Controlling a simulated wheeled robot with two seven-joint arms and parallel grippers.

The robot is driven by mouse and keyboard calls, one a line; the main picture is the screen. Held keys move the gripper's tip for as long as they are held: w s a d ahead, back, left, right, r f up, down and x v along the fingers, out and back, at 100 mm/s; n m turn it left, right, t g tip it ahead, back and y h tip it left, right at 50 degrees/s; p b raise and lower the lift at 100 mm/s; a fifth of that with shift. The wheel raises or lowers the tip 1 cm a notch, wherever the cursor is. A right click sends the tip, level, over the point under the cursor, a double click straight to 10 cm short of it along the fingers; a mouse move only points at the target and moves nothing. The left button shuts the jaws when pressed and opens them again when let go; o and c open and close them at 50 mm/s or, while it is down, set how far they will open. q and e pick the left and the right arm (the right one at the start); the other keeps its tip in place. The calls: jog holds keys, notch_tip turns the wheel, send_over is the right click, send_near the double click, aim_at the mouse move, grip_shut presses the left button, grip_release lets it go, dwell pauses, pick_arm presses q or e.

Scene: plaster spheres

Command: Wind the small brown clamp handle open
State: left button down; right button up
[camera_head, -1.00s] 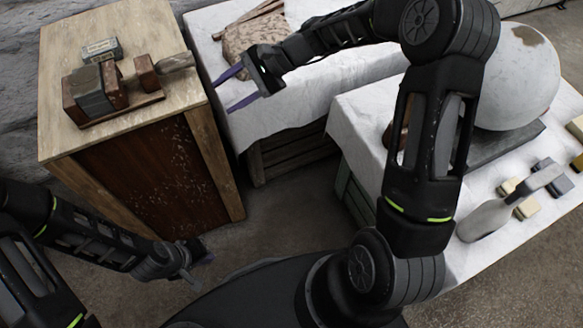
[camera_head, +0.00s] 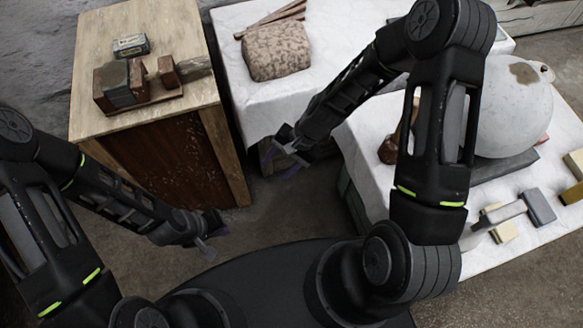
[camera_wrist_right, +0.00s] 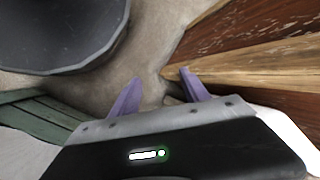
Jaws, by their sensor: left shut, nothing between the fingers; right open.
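The clamp (camera_head: 142,90) is a brown wooden piece with a grey block (camera_head: 116,84) between its jaws, on top of the wooden cabinet at upper left. My right gripper (camera_head: 292,165) is open and empty, right of the cabinet and well apart from the handle. Its two purple fingers (camera_wrist_right: 160,95) show spread in the right wrist view, with nothing between them. My left gripper (camera_head: 211,243) is shut and empty, low in front of the cabinet. The clamp is not in the wrist view.
The wooden cabinet (camera_head: 95,60) also fills the right of the wrist view (camera_wrist_right: 270,75). A small box (camera_head: 131,45) lies behind the clamp. A cloth-covered table (camera_head: 245,110) carries a patterned bag (camera_head: 275,50). A white sphere (camera_head: 515,115) and tools stand on the right table.

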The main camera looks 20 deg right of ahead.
pick_arm(q)
jog(key=shift+s+d+r+p, duration=0.15)
jog(key=shift+d+r+p, duration=0.35)
jog(key=shift+r, duration=0.3)
pick_arm(e)
jog(key=s, duration=0.2)
jog(key=s+n, duration=0.1)
jog(key=shift+d+f+h, duration=0.3)
jog(key=shift+d, duration=0.1)
